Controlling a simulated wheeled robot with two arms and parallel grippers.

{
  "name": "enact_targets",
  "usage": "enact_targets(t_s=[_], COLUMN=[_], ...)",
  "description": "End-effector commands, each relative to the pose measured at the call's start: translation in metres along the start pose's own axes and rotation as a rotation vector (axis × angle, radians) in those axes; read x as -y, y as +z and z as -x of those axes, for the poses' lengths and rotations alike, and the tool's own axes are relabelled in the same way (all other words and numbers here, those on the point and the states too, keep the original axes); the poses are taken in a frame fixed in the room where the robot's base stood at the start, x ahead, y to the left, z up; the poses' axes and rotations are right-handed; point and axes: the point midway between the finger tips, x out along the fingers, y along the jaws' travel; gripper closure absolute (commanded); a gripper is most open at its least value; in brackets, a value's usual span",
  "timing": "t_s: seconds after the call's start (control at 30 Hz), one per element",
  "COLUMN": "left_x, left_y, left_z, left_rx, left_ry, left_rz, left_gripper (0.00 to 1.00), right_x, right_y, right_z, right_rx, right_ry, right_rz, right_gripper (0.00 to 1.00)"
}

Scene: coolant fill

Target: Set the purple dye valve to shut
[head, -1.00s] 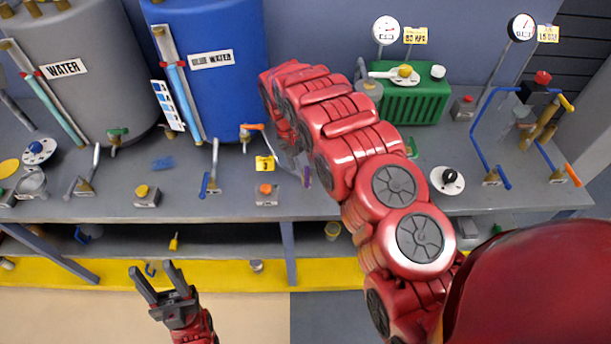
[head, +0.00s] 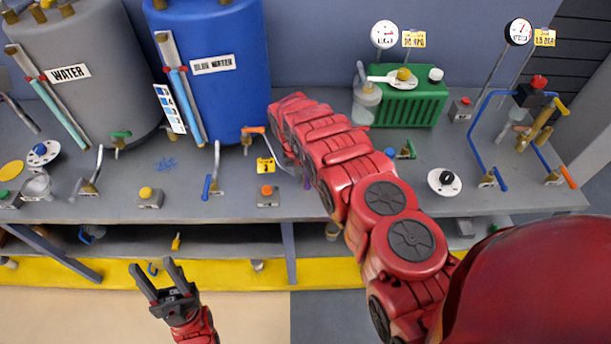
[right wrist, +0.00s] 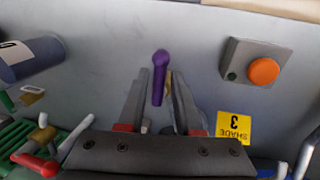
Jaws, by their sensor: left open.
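The purple dye valve handle (right wrist: 160,82) stands out in the right wrist view, with its round end toward the top of the picture. A small brass part shows beside it. My right gripper (right wrist: 158,76) is open, with one finger on each side of the handle and gaps between. In the head view only a bit of purple (head: 307,183) shows by my right arm, which hides most of the valve and gripper. My left gripper (head: 153,267) is open and empty, low in front of the bench.
The yellow SHADE 3 tag (right wrist: 234,127) and a box with an orange button (right wrist: 263,71) are near the right gripper. The blue tank (head: 212,85) stands behind, with an orange-handled tap (head: 252,130). A green ribbed unit (head: 408,105) is at the back right.

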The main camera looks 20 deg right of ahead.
Motion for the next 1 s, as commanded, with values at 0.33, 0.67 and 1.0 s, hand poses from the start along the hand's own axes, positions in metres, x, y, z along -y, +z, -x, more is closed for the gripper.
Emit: enact_targets(t_s=[0.33, 0.67, 1.0], left_x=[0.000, 0.000, -0.001], left_y=[0.000, 0.001, 0.004], left_z=[0.000, 0.004, 0.021], left_rx=[0.000, 0.000, 0.000], left_ry=[0.000, 0.000, 0.000], left_rz=[0.000, 0.000, 0.000], left_gripper=[0.50, 0.50, 0.50], right_x=[0.000, -0.002, -0.011], right_y=[0.000, 0.000, 0.000], right_z=[0.000, 0.000, -0.005], right_rx=[0.000, -0.008, -0.055], right_ry=[0.000, 0.000, 0.001], right_rz=[0.000, 0.045, 0.272], right_gripper=[1.00, 1.00, 1.00])
